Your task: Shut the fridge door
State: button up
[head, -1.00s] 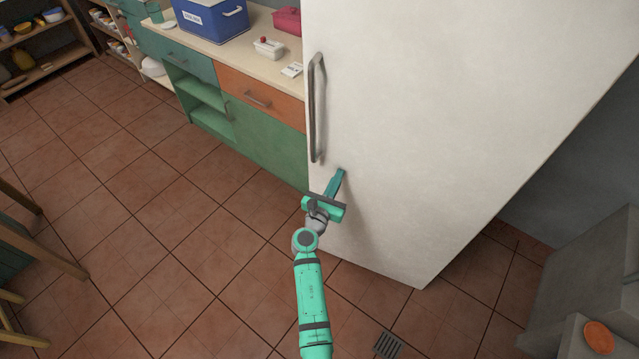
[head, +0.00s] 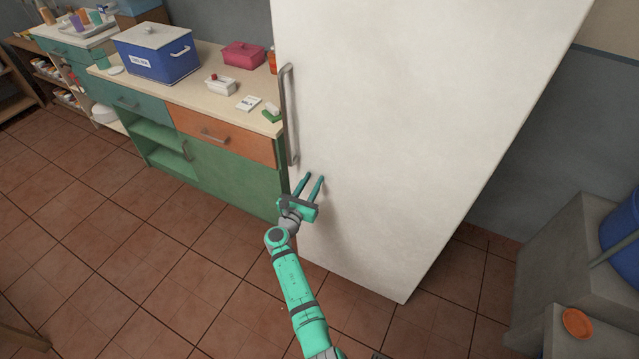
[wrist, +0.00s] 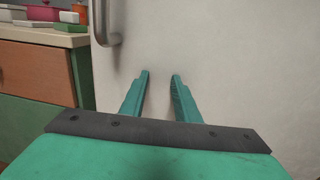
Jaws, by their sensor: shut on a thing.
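The fridge door (head: 390,130) is a tall white panel in the middle of the head view. No interior shows, and I cannot tell whether the door is fully against the body. Its grey vertical handle (head: 288,115) is on the left edge. My gripper (head: 313,179) is just below and right of the handle, with its teal fingers pointing at the door. In the wrist view the fingers (wrist: 160,75) are apart, with only white door surface visible between them. The lower end of the handle (wrist: 104,28) is above and left of them. Contact between fingertips and door is unclear.
A counter (head: 185,92) with green and orange fronts stands left of the fridge, bearing a blue cooler (head: 157,58) and small containers. A grey block with an orange dish (head: 577,322) is at the right. Tiled floor (head: 140,270) is clear at the left.

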jog(key=shift+w+d+r, duration=0.3)
jog(key=shift+w+d, duration=0.25)
jog(key=shift+c, duration=0.2)
jog(key=shift+s+a+f, duration=0.1)
jog(key=shift+s, duration=0.25)
grip_shut()
jog(key=shift+s+a+f, duration=0.1)
jog(key=shift+s+a, duration=0.1)
jog(key=a+v, duration=0.1)
jog(key=v, duration=1.3)
jog(key=shift+a, duration=0.3)
jog(key=shift+w+f, duration=0.1)
